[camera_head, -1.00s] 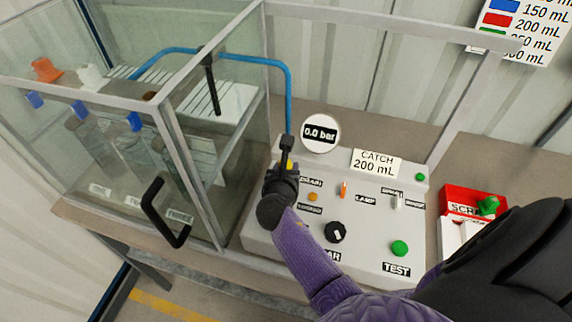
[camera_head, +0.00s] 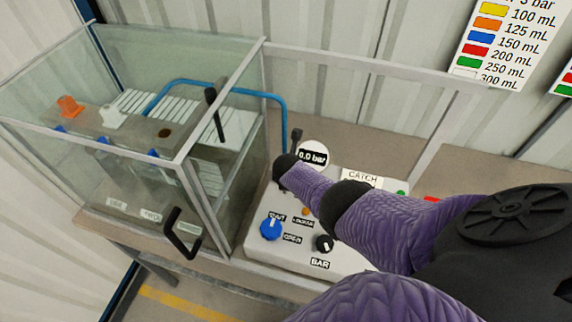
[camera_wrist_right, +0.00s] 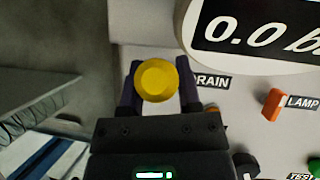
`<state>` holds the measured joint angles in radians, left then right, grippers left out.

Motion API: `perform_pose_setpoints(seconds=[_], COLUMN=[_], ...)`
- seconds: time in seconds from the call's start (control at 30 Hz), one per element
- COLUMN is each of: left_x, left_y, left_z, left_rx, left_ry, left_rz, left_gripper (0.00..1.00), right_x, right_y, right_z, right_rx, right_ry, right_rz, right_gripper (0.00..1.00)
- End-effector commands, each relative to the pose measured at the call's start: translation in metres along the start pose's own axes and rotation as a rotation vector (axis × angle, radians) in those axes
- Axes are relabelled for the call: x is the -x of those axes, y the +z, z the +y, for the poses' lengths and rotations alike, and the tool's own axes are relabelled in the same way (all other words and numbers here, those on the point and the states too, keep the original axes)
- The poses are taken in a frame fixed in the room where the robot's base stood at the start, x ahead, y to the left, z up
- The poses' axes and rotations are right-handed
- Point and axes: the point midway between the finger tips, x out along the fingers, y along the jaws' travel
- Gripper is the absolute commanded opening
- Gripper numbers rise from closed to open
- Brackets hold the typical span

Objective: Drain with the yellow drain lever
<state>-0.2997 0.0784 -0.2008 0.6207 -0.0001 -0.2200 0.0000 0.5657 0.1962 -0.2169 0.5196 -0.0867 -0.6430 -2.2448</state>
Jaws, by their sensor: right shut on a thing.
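The yellow drain lever (camera_wrist_right: 156,82) shows in the right wrist view as a round yellow knob beside the DRAIN label (camera_wrist_right: 212,81). My right gripper (camera_wrist_right: 159,70) has one dark finger on each side of it and is shut on it. In the head view my right arm reaches in from the right over the control panel (camera_head: 235,238), and the hand and the forearm hide the lever. The gauge (camera_head: 313,157) just behind the hand reads 0.0 bar. My left gripper is not in view.
A glass tank (camera_head: 190,150) with a black door handle (camera_head: 180,236) stands left of the panel. A blue knob (camera_head: 271,227) and a black BAR knob (camera_head: 324,243) are near my forearm. An orange LAMP switch (camera_wrist_right: 273,104) is right of the lever. A blue pipe (camera_head: 240,91) runs behind.

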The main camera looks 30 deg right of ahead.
Motion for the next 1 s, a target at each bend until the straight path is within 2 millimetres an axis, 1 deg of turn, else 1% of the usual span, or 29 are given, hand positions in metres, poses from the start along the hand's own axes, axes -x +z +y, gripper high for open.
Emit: perform_pose_setpoints(seconds=[0.2,0.6,0.63,0.67,0.7,0.77,1.0], left_x=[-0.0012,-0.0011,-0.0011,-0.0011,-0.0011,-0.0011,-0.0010], left_y=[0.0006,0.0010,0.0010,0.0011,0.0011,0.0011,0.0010], left_z=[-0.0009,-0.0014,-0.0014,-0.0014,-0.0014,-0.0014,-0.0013], left_rx=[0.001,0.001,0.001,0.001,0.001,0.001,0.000], left_ry=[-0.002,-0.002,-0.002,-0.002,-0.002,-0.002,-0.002], left_rz=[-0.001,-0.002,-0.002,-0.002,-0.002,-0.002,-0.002], left_gripper=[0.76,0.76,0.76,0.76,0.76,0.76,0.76], right_x=[-0.0021,-0.0022,-0.0022,-0.0022,-0.0022,-0.0021,-0.0019], right_y=[0.0010,0.0007,0.0007,0.0007,0.0007,0.0008,0.0010], right_z=[-0.0010,-0.0010,-0.0010,-0.0010,-0.0009,-0.0008,-0.0004], right_rx=[-0.005,-0.005,-0.005,-0.005,-0.005,-0.005,-0.004], right_ry=[0.003,0.004,0.004,0.004,0.004,0.004,0.005], right_rz=[0.036,0.041,0.041,0.041,0.041,0.041,0.040], right_gripper=[0.00,0.00,0.49,0.55,0.64,0.77,0.77])
